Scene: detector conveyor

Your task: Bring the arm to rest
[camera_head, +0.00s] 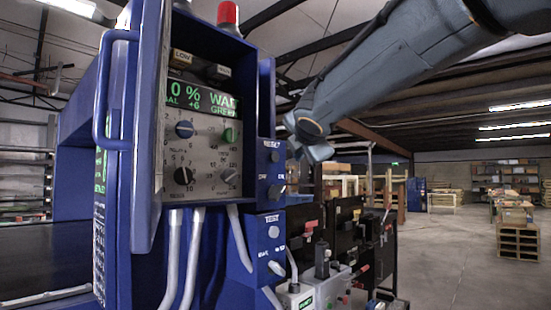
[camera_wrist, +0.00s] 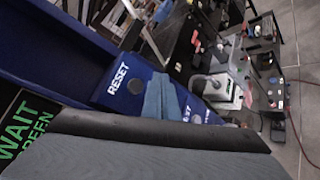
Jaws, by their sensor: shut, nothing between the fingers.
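My arm reaches in from the upper right of the head view. My gripper (camera_head: 318,152) hangs at its end, just right of the blue detector cabinet (camera_head: 118,200). In the wrist view my gripper's blue-grey fingers (camera_wrist: 162,97) are together and empty, over the blue RESET box (camera_wrist: 128,83). The same RESET box (camera_head: 271,170) shows in the head view, left of the fingers. I cannot tell the exact gap; no contact is clear. The green display (camera_head: 205,98) reads WAIT and GREEN, partly cut off.
A blue TEST box (camera_head: 270,248) sits below the RESET box. A red lamp (camera_head: 228,14) tops the cabinet. Black equipment racks (camera_head: 345,228) and a grey box with cables stand right of the cabinet. The floor (camera_head: 445,250) farther right is open, with wooden shelves beyond.

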